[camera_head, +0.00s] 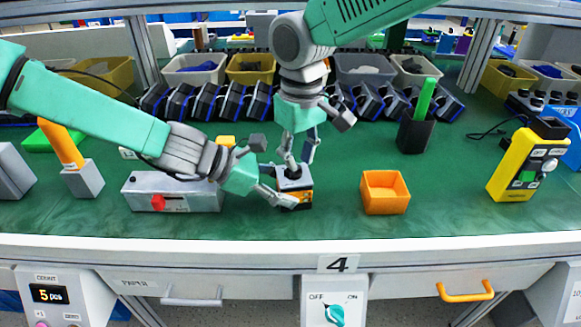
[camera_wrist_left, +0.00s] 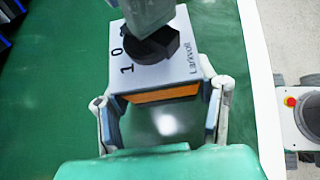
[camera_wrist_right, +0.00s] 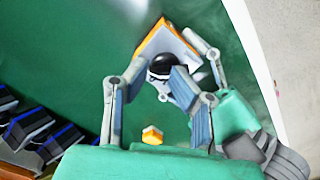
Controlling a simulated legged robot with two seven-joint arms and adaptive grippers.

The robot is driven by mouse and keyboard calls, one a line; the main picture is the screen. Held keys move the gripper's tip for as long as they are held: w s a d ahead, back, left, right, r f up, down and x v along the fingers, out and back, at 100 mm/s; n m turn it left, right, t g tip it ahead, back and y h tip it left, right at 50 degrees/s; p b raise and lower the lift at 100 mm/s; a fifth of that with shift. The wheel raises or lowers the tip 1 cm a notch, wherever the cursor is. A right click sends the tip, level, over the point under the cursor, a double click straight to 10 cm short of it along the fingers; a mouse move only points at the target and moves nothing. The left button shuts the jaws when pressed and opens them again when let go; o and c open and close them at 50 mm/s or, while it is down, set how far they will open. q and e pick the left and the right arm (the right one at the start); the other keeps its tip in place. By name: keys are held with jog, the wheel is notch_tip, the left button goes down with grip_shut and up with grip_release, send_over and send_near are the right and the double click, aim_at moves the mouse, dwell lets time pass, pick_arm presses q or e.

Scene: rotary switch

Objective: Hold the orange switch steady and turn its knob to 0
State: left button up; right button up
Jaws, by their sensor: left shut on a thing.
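The orange switch (camera_head: 296,190) is a small box with a grey top and an orange band, standing on the green table. My left gripper (camera_head: 283,187) is shut on its sides; the left wrist view shows the grey top (camera_wrist_left: 182,68) between its fingers. The black knob (camera_wrist_left: 160,46) is on top, with the marks 1 and 0 beside it; its exact pointing direction is unclear. My right gripper (camera_head: 298,163) comes from above, its fingertips around the knob (camera_wrist_right: 162,66) in the right wrist view. Whether they press on the knob cannot be told.
A grey metal box with a red switch (camera_head: 158,202) lies left of the orange switch. An empty orange bin (camera_head: 385,205) stands to the right, with a dark holder (camera_head: 415,135) behind it. A yellow device (camera_head: 527,165) is far right. The table's front edge (camera_head: 250,243) is close.

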dwell(0.3)
jog(key=shift+r, duration=2.5)
jog(key=shift+c, duration=0.2)
